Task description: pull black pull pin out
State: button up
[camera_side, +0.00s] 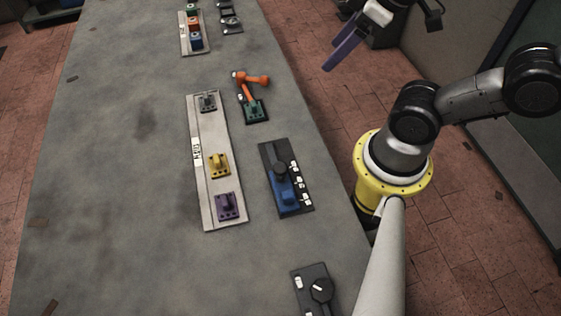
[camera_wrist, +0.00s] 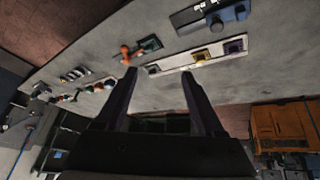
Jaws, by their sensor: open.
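A long pale plate (camera_side: 210,190) lies on the grey table and carries a dark grey-black pin unit (camera_side: 208,102) at its far end, a yellow unit (camera_side: 217,164) and a purple unit (camera_side: 228,205). The dark unit seems to be the black pull pin, but it is too small to tell surely. In the wrist view the plate (camera_wrist: 218,52) lies beyond my fingers, with the dark unit (camera_wrist: 153,70) near its left end. My gripper (camera_side: 332,55) is open and empty, raised at the top right, well apart from the plate; its fingers show in the wrist view (camera_wrist: 158,74).
An orange lever on a green base (camera_side: 256,110) stands close right of the dark unit. A black panel with a blue block (camera_side: 288,192) lies nearer the right edge. A dark panel with a knob (camera_side: 319,290) is at the front. The table's left side is mostly clear.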

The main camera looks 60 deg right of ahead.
jog(key=w+a+n, duration=0.1)
jog(key=w+n, duration=0.1)
jog(key=n, duration=0.3)
jog(key=n+g, duration=0.6)
jog(key=n, duration=0.5)
send_near(280, 167)
notch_tip(280, 167, down, 9)
jog(key=shift+s+r, duration=0.15)
jog(key=shift+r, duration=0.05)
grip_shut()
